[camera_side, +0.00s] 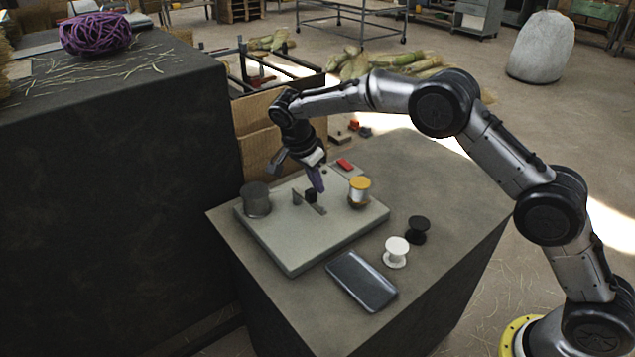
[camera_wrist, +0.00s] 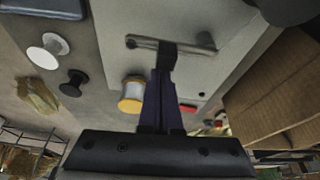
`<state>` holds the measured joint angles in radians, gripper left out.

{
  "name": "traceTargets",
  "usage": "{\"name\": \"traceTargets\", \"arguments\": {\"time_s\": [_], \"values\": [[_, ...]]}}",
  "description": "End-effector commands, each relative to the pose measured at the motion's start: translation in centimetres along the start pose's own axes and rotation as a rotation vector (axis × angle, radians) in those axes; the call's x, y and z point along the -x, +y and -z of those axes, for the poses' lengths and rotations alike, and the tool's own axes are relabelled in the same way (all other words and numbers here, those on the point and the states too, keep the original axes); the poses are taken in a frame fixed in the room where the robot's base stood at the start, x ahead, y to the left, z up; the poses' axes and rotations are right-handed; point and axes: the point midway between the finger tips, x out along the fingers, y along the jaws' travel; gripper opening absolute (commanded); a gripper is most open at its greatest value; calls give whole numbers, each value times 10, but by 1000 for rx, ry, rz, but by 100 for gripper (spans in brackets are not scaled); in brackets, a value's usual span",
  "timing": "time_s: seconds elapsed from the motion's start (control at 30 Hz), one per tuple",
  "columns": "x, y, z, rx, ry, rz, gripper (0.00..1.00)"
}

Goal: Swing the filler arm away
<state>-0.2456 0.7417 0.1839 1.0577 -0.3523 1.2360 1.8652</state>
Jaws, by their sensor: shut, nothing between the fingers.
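A pale grey winder base (camera_side: 300,247) lies on the dark work block. On its middle is a small metal filler arm (camera_side: 319,208) with a black block (camera_side: 311,196) on it. The wrist view shows the arm as a thin bar (camera_wrist: 197,48) across the plate, with the black block (camera_wrist: 168,52) on it. My gripper (camera_side: 319,189) points down beside the block with its dark fingers shut and empty. In the wrist view the fingertips (camera_wrist: 161,72) reach right up to the block. I cannot tell whether they touch it.
A dark cylinder (camera_side: 256,200) stands on the base's left, a yellow-topped spool (camera_side: 359,192) on its right. A red button (camera_side: 345,165) is behind. A white spool (camera_side: 396,253), a black spool (camera_side: 417,230) and a dark slab (camera_side: 361,281) lie in front. A tall dark block (camera_side: 110,190) rises left.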

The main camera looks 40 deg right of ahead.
Motion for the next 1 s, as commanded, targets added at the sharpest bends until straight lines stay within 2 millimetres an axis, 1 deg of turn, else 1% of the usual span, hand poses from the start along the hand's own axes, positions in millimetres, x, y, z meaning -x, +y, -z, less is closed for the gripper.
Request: {"name": "traceTargets", "arguments": {"time_s": [0.23,0.33,0.47,0.57,0.63,0.8,0.9,1.0], "values": [[0,0,0,0,0,0,0],[-2,0,5,-1,0,0,0],[-7,2,21,-3,0,0,0],[-14,4,40,-4,0,-1,0],[5,1,38,0,-1,8,0],[42,1,38,1,0,6,0],[59,0,38,1,0,5,0],[73,0,37,1,-1,3,0]]}}
